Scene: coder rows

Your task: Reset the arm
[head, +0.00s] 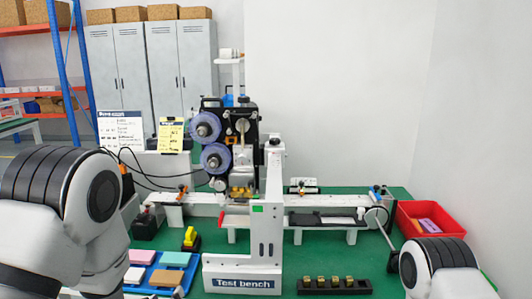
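My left arm (62,215) comes in at the left edge, showing a white link and a dark ribbed joint. My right arm (440,270) shows at the lower right corner, also a white link with a dark ribbed joint. Neither gripper is in the picture, so their fingers cannot be seen. Between the arms stands a coder machine (228,150) with two purple-rimmed reels on a white test bench (243,284).
A green table (335,252) carries the bench. A red bin (431,219) with small items stands at the right, close to my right arm. A blue tray (143,275) of coloured blocks lies beside my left arm. A black holder (334,287) with several brass-coloured pieces lies at the front.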

